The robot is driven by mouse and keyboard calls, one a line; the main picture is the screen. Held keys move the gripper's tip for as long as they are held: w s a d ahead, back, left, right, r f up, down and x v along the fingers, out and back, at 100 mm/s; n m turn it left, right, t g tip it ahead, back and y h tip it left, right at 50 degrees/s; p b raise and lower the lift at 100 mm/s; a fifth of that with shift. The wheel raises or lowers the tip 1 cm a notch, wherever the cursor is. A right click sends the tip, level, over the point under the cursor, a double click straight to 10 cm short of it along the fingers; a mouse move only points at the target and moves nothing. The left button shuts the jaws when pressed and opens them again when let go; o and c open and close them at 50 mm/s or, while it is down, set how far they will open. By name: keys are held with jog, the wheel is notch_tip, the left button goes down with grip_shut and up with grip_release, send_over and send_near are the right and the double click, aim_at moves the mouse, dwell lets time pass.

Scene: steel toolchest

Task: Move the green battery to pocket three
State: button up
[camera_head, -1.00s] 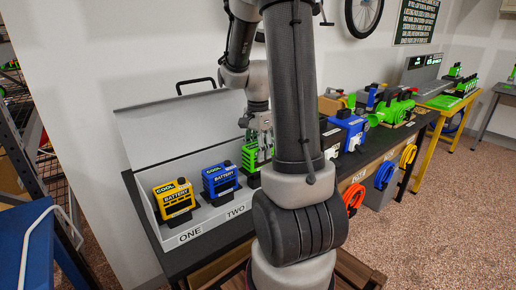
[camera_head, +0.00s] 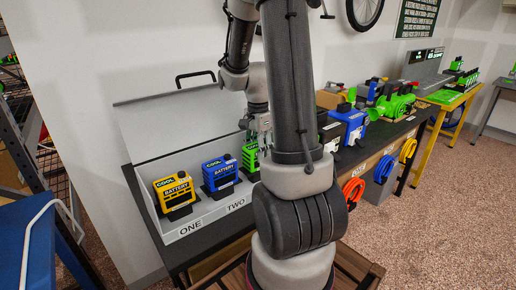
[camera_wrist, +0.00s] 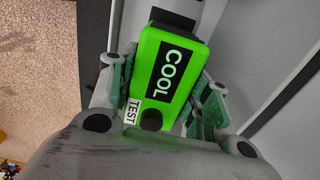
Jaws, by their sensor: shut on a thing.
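The green battery (camera_wrist: 168,66), with a black COOL label and a white TEST tag, sits between the two fingers of my gripper (camera_wrist: 165,95) in the wrist view. The fingers are shut on its sides. In the head view the battery (camera_head: 250,155) shows only in part behind my arm, at the steel toolchest (camera_head: 190,227), right of the blue battery. My gripper (camera_head: 260,135) is above it there. Labels ONE and TWO show on the front lip under the yellow and blue batteries. The pocket three label is hidden by my arm.
A yellow battery (camera_head: 174,191) stands in pocket one and a blue battery (camera_head: 220,174) in pocket two. The open grey lid (camera_head: 165,125) rises behind them. Right of my arm, a blue unit (camera_head: 348,122) and a green machine (camera_head: 394,103) crowd the bench.

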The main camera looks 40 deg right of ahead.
jog(key=shift+f, duration=0.3)
jog(key=o, duration=1.5)
notch_tip(320, 180, up, 12)
